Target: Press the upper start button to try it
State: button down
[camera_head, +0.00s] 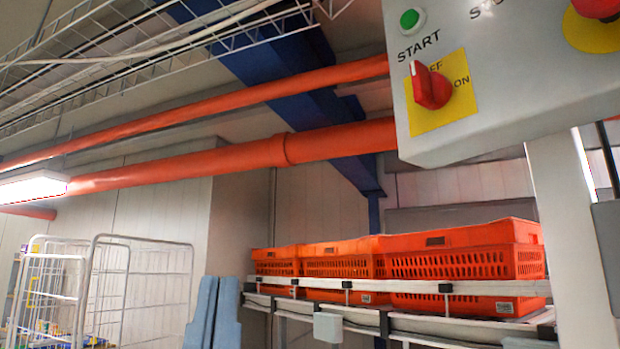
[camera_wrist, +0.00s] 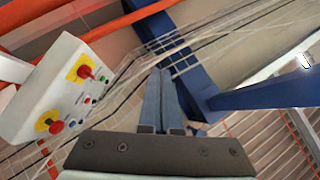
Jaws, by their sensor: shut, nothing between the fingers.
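A grey control box (camera_head: 500,90) hangs at the upper right of the head view, its top cut off by the frame. A round green button (camera_head: 411,19) sits on its face above the word START. A red rotary switch (camera_head: 431,88) on a yellow plate is below it. In the wrist view the box (camera_wrist: 38,88) is at the left and tilted, with several small buttons whose labels are unreadable. My gripper (camera_wrist: 161,72) shows two blue-grey fingers together, empty, to the right of the box and apart from it. Similar blue-grey fingers (camera_head: 213,312) show low in the head view.
Orange totes (camera_head: 460,262) stand on a conveyor (camera_head: 430,287) below the box. Orange pipes (camera_head: 230,155), a blue beam (camera_head: 280,80) and wire cable trays (camera_head: 130,65) run overhead. A wire roll cage (camera_head: 110,290) stands at lower left.

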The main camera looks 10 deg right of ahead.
aim_at(411, 20)
jog(key=d+r+m+g+h+p, duration=0.2)
jog(key=d+r+h+p, duration=0.1)
jog(key=r+p, duration=0.5)
jog(key=w+d+r+m+g+h+p, duration=0.1)
jog(key=r+h+p, duration=0.5)
jog(key=r, duration=0.8)
jog(key=w+d+r+m+g+h+p, duration=0.1)
jog(key=d+r+m+g+h+p, duration=0.2)
jog(key=r+p, duration=0.8)
jog(key=shift+w+d+r+h+p, duration=0.2)
jog(key=shift+d+h+p, duration=0.5)
jog(key=shift+d+h, duration=0.25)
jog(key=shift+d+f, duration=0.1)
jog(key=shift+d, duration=0.05)
jog(key=w+d, duration=0.4)
jog(key=d, duration=0.3)
jog(key=shift+d, duration=0.3)
jog(key=shift+d, duration=0.1)
jog(key=shift+w+d, duration=0.1)
jog(key=shift+d, duration=0.2)
